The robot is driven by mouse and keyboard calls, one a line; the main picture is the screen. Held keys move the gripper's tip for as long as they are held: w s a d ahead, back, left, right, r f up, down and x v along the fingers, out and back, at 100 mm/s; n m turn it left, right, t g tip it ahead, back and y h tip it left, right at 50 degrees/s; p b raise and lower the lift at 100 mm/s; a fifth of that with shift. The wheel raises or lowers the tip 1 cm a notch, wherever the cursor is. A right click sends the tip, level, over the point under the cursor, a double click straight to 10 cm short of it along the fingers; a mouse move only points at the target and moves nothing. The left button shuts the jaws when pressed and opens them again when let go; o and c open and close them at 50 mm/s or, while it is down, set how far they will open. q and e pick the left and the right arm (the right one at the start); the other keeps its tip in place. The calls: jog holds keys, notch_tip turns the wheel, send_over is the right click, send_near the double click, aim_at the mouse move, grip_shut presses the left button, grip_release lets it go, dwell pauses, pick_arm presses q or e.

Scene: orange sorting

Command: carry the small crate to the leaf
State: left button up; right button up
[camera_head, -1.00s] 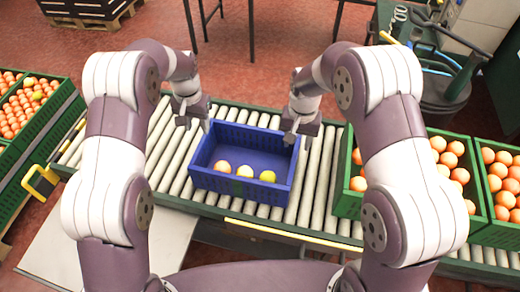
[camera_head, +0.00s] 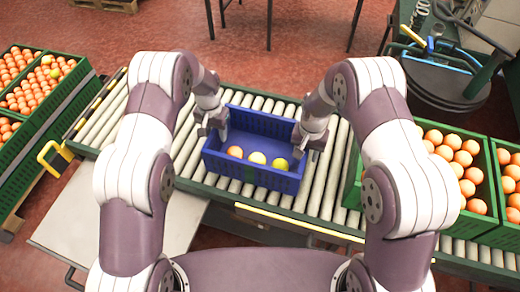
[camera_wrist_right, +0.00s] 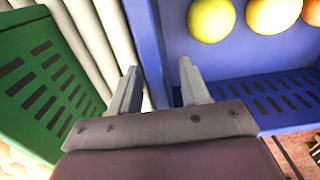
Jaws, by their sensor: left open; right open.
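My right gripper (camera_head: 309,141) is open at the right end wall. In the right wrist view its two fingers (camera_wrist_right: 157,88) stand on either side of the blue wall, one over the rollers, one on the inner side. A flat grey leaf (camera_head: 110,225) lies beside the conveyor at the lower left.
The roller conveyor (camera_head: 331,180) runs across under the crate. Green crates of oranges stand to the right (camera_head: 487,185), the nearest close to my right gripper, and at the far left (camera_head: 62,108). A yellow handle (camera_head: 52,160) sits by the conveyor's left part. The leaf's top is bare.

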pick_arm(q)
jog(key=shift+f, duration=1.1)
pick_arm(e)
jog(key=shift+f, duration=1.1)
pick_arm(q)
grip_shut()
pick_arm(e)
grip_shut()
pick_arm(q)
jog(key=shift+r, duration=0.15)
pick_arm(e)
jog(key=shift+r, duration=0.15)
